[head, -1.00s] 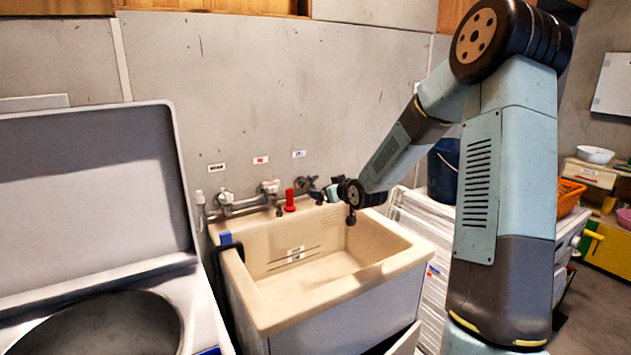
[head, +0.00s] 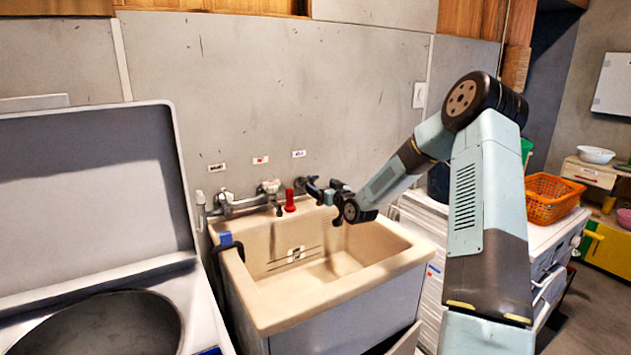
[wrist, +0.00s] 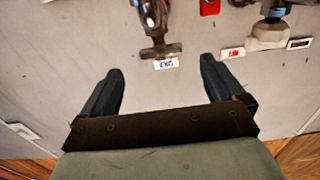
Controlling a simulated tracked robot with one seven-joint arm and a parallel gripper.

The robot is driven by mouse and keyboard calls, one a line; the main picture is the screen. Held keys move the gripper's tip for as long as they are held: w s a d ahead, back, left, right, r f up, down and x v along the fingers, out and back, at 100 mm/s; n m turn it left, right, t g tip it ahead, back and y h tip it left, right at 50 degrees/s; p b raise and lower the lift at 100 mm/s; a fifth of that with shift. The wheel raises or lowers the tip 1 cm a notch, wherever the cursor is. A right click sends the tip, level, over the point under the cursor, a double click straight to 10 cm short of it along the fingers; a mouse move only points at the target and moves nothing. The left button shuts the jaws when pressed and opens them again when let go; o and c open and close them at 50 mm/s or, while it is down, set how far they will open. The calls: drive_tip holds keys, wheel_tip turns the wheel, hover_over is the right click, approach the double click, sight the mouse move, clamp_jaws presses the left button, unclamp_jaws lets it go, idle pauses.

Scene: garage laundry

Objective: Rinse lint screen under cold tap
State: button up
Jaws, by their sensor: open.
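My gripper (head: 316,187) is open at the wall behind the right back corner of the utility sink (head: 262,310). In the head view my gripper largely hides this tap. I cannot make out a lint screen in either view.
A tap with a pale handle (head: 270,187) sits under the red label (head: 260,160). A red fitting (head: 290,200) is close left of my gripper. A washer with raised lid (head: 90,190) stands left. An orange basket (head: 552,198) is right. The sink basin looks empty.

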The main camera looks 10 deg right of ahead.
sight(315, 181)
drive_tip(key=x, duration=0.8)
drive_tip(key=shift+w, duration=0.1)
drive_tip(key=shift+d, duration=0.1)
drive_tip(key=c, duration=1)
